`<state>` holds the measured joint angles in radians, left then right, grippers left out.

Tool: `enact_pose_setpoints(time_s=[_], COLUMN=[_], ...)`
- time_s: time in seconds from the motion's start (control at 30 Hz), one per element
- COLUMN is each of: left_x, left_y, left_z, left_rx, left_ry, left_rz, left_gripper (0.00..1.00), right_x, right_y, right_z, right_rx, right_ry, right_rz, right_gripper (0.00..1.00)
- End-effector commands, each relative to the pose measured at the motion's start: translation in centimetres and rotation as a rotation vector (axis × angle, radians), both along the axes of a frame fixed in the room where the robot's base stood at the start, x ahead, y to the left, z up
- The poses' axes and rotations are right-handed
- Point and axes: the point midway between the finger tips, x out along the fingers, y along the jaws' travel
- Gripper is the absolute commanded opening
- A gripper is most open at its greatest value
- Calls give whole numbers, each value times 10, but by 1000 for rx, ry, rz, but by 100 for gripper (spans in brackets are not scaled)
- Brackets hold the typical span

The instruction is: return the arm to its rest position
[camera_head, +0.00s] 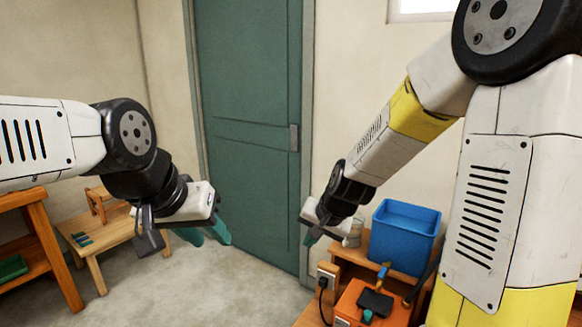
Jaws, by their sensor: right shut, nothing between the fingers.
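My left arm comes in from the left edge. My right arm reaches from the upper right down toward the middle. Its gripper (308,241) is shut and empty, left of the blue bin and in front of the door's right edge. The small teal fingertips point down and to the left. Neither gripper is seen touching anything.
A blue bin (403,235) stands on a wooden bench (352,257) at the right. Near it are a glass jar (354,232) and an orange device (372,301). A small wooden table (112,236) and an orange shelf (48,245) stand at the left. The floor between is clear.

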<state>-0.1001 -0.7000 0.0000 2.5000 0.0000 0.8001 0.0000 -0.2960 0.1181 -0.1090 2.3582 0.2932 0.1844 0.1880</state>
Motion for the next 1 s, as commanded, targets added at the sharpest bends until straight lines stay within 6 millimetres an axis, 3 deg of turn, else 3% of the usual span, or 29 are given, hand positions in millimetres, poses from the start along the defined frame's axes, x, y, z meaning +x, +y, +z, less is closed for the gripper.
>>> enact_pose_setpoints(time_s=[0.03,0.2,0.4,0.63,1.0], left_x=[0,0,0,0,0], left_y=[0,0,0,0,0], left_z=[0,0,0,0,0], left_rx=[0,0,0,0,0], left_ry=[0,0,0,0,0], left_rz=[0,0,0,0,0], left_gripper=[36,36,36,36,36], right_x=[-11,-60,-126,-176,-186], right_y=[-7,-32,-65,-89,-93], right_z=[25,81,124,140,141], right_rx=[1,-41,-141,-236,-257], right_ry=[-27,-76,-126,-145,-145], right_rz=[28,134,229,275,283], right_gripper=[0,0,0,0,0])
